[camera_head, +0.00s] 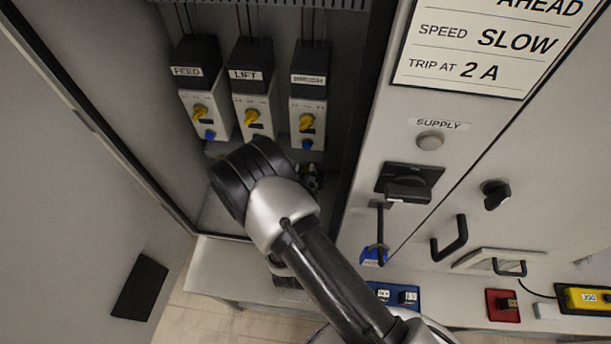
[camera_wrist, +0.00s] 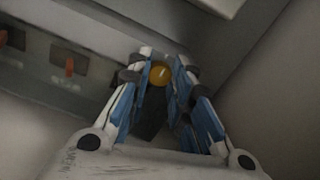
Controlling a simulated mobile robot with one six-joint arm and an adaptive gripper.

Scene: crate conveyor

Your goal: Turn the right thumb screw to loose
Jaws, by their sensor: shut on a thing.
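In the wrist view, a round brass-coloured thumb screw (camera_wrist: 160,73) sits between the fingertips of my gripper (camera_wrist: 160,80). The fingers close in on it from both sides, and my gripper is shut on it. Only its rounded face shows, so its turn angle cannot be told. No other thumb screw can be made out, so the pictures alone do not show whether it is the right one. In the head view, my arm reaches into the open cabinet below the breaker modules and hides the screw and most of the gripper.
Three breaker modules with yellow knobs hang in the cabinet: FEED (camera_head: 205,100), LIFT (camera_head: 253,100) and a third (camera_head: 308,105). The open door (camera_head: 90,200) is at left. The panel at right carries a black rotary switch (camera_head: 408,187) and a handle (camera_head: 450,240).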

